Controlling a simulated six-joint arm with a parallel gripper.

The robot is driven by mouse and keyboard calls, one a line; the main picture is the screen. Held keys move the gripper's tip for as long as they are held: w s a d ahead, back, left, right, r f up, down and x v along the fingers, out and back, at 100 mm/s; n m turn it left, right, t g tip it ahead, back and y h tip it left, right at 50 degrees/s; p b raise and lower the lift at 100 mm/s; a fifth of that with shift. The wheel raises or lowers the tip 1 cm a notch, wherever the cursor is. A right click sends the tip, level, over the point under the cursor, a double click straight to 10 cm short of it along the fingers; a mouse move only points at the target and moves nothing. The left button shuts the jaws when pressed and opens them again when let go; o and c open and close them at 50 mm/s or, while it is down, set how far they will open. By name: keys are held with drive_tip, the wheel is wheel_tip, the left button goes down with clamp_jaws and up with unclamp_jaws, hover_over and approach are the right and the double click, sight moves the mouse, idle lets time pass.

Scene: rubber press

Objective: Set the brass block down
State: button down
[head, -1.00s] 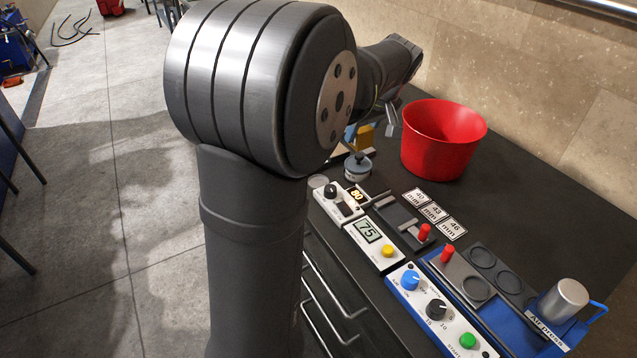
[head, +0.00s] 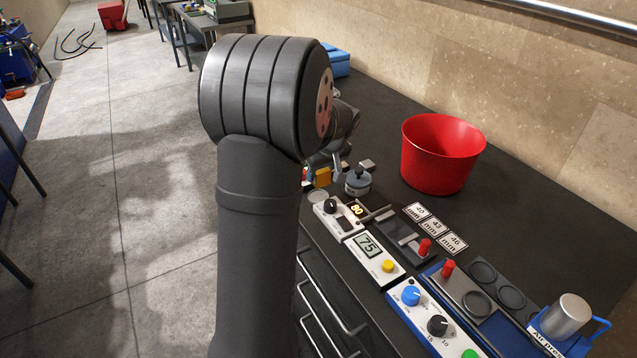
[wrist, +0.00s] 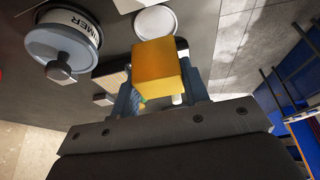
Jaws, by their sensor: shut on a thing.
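The brass block (head: 322,176) is a yellow-gold cube. In the wrist view the block (wrist: 160,68) sits between the two fingers of my gripper (wrist: 160,88), which is shut on it. In the head view my gripper is partly hidden behind my arm, close to the counter's front edge and left of the grey round timer (head: 358,182). The timer (wrist: 62,45) is at the upper left of the wrist view, apart from the block. I cannot tell whether the block touches the counter.
A red bucket (head: 442,157) stands behind and right of the timer. A pale disc (wrist: 155,22) lies near the block. Control panels, a row of size cards (head: 436,228) and a press (head: 565,320) fill the right front.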

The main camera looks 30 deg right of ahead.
drive_tip(key=shift+w+a+f, duration=0.1)
drive_tip(key=shift+w+f, duration=0.2)
drive_tip(key=shift+w, duration=0.05)
drive_tip(key=shift+f, duration=1.85)
drive_tip(key=shift+f, duration=0.3)
drive_tip(key=c, duration=0.8)
unclamp_jaws()
drive_tip(key=v, duration=1.2)
drive_tip(key=shift+r, duration=0.35)
drive_tip(key=shift+f, duration=0.1)
